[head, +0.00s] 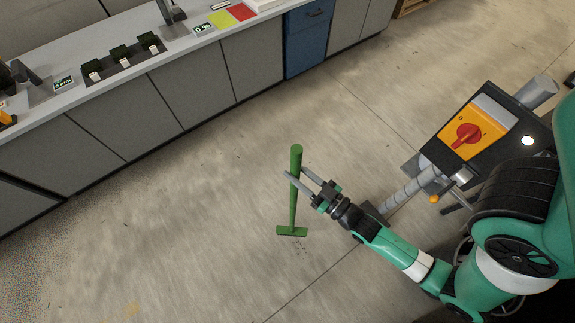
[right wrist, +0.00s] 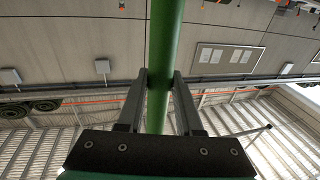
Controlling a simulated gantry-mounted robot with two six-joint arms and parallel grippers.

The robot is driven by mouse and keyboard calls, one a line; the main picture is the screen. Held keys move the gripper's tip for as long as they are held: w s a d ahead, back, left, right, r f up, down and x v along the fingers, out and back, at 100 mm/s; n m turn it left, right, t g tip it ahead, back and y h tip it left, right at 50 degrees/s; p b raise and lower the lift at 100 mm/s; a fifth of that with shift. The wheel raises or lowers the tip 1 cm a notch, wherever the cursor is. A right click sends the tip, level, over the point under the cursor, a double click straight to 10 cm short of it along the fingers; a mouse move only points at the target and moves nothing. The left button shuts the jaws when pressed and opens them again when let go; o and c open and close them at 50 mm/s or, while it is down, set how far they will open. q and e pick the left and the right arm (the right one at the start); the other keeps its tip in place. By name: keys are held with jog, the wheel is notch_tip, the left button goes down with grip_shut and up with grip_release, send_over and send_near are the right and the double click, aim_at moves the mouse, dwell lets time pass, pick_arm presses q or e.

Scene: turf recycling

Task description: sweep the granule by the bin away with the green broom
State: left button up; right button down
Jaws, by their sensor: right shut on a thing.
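The green broom (head: 294,205) stands nearly upright in the middle of the head view, its flat head at the bottom. I cannot tell whether the head touches the floor. My right gripper (head: 297,173) is shut on the upper handle. In the right wrist view, the green handle (right wrist: 166,35) runs between the two fingers of the gripper (right wrist: 160,78). Small dark granules (head: 299,248) lie on the floor just below the broom head. I cannot make out a bin. My left gripper is not in view.
A grey cabinet row (head: 190,90) with a pale worktop runs along the upper left, with one blue cabinet (head: 307,40). A yellow box with a red rotary switch (head: 468,134) is at the right. The concrete floor (head: 170,240) left of the broom is clear.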

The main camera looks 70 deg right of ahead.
jog(key=shift+m+h, duration=0.4)
jog(key=f+b, duration=0.1)
jog(key=d+f+b, duration=0.1)
jog(key=s+f+b, duration=0.1)
jog(key=shift+d+f, duration=0.35)
jog(key=shift+d, duration=0.05)
